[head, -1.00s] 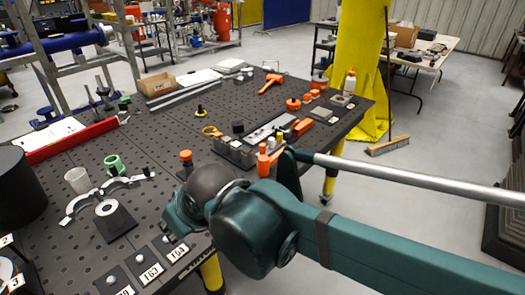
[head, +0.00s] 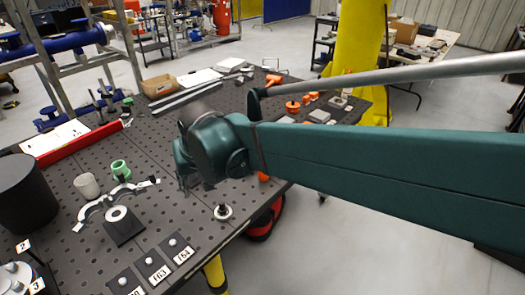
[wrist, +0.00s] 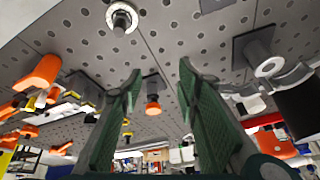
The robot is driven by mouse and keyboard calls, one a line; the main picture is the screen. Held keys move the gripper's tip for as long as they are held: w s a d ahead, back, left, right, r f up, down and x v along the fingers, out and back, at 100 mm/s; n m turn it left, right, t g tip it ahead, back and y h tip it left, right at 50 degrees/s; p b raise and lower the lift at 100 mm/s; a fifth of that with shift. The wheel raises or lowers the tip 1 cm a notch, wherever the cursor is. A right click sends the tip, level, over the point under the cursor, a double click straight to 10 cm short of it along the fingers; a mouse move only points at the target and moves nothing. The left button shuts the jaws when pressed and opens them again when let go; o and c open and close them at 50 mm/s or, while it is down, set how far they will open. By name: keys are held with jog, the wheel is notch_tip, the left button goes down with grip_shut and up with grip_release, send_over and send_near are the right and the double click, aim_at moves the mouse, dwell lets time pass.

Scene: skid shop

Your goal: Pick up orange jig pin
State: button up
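An orange-topped pin with a dark base, which I take for the orange jig pin (wrist: 153,106), shows in the wrist view in the gap between my fingers. It stands on the perforated table (wrist: 150,130) beyond the fingertips, and I see no contact. In the head view the pin is hidden behind my wrist and arm. My gripper (wrist: 158,76) is open, with its two green fingers well apart and nothing between the tips. In the head view my gripper (head: 184,187) points down over the middle of the table.
A black block with a ring (head: 124,226) and a curved bracket (head: 100,204) lie left. A green ring (head: 120,170) and a beige cup (head: 87,186) are behind them. Orange parts (wrist: 40,73) lie left in the wrist view.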

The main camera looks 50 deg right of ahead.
jog(key=w+d+m+g+p, duration=0.1)
jog(key=w+d+m+p, duration=0.1)
jog(key=d, duration=0.7)
jog(key=w+d+m+g+p, duration=0.1)
jog(key=w+d+m+p, duration=0.1)
jog(key=d+m+p, duration=0.2)
jog(key=w+d+m+g+p, duration=0.1)
jog(key=d+p, duration=0.5)
jog(key=d, duration=0.7)
jog(key=shift+w+d+f+m+g, duration=0.2)
jog(key=shift+w+m, duration=0.1)
jog(key=shift+m, duration=0.15)
jog(key=shift+w+d+f+m+g, duration=0.1)
jog(key=shift+w+m+g, duration=0.15)
jog(key=shift+m, duration=0.2)
jog(key=d+f+p, duration=0.1)
jog(key=d, duration=0.1)
jog(key=s+d+f+m+p, duration=0.1)
jog(key=d, duration=0.2)
jog(key=d+f+m+g+y+p, duration=0.1)
jog(key=d, duration=0.1)
jog(key=shift+s+d, duration=0.25)
jog(key=shift+s, duration=0.05)
jog(key=shift+s+d+f+m+p, duration=0.15)
jog(key=shift+d+f+m+p, duration=0.1)
jog(key=shift+d+m+p, duration=0.1)
jog(key=shift+f, duration=0.1)
jog(key=shift+a+f, duration=0.1)
jog(key=shift+f, duration=1.1)
jog(key=shift+f, duration=0.1)
